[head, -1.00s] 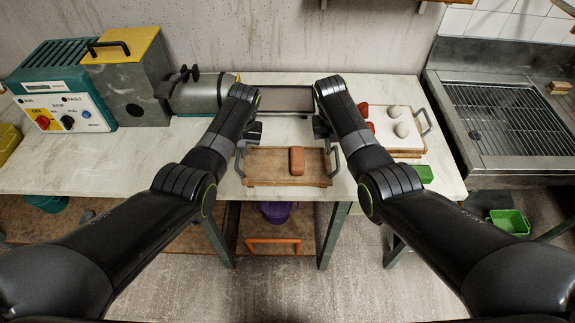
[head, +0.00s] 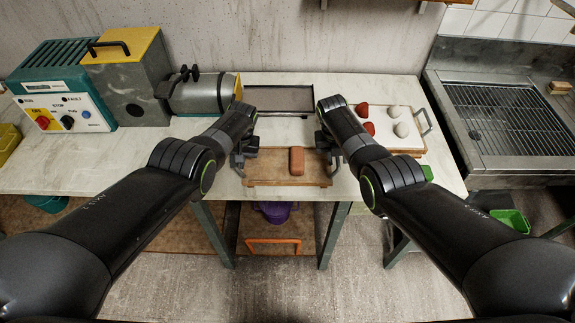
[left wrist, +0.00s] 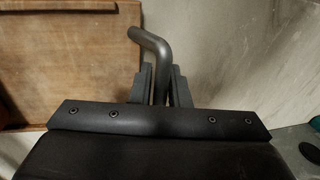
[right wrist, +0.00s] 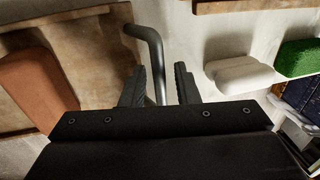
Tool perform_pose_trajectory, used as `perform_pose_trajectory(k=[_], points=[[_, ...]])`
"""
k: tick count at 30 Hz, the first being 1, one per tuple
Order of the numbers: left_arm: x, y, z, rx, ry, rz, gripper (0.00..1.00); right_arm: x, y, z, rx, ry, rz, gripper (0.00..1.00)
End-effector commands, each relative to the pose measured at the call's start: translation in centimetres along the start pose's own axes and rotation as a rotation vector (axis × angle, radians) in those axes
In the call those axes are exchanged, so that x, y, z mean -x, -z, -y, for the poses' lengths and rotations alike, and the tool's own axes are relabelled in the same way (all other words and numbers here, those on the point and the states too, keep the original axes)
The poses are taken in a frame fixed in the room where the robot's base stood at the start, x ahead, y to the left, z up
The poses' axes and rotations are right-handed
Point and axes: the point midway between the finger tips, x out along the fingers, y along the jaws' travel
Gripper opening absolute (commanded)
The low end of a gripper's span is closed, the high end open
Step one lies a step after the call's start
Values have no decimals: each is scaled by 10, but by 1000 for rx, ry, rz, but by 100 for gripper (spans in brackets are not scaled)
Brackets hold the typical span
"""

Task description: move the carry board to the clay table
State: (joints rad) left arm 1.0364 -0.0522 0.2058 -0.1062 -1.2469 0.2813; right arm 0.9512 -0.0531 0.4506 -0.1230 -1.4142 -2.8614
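The carry board (head: 265,168) is a brown wooden tray with a grey bent handle at each end. It lies on the pale worktop (head: 150,158) at its front edge, with an orange-brown clay block (head: 297,161) on it. My left gripper (head: 240,158) is at the left handle; in the left wrist view the handle (left wrist: 150,42) stands between its fingers, with a narrow gap. My right gripper (head: 329,152) is at the right handle; in the right wrist view the handle (right wrist: 155,50) stands between its open fingers, with gaps showing.
A long grey tray (head: 280,97) lies behind the board. A white-topped board (head: 408,146) with white and red lumps is at right. A metal machine (head: 200,95) and a control box (head: 65,95) stand at left. A sink with a grate (head: 510,120) is at far right.

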Motion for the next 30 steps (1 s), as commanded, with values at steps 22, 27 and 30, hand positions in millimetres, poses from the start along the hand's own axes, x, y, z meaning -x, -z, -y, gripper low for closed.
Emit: perform_pose_trajectory(k=[22, 27, 30], points=[[0, 0, 0, 0, 1, 1, 0, 0, 0, 0, 0, 0, 0, 0], [2, 0, 1, 0, 1, -1, 0, 2, -1, 1, 0, 0, 2, 0], [5, 0, 1, 0, 1, -1, 0, 5, -1, 1, 0, 1, 2, 0]])
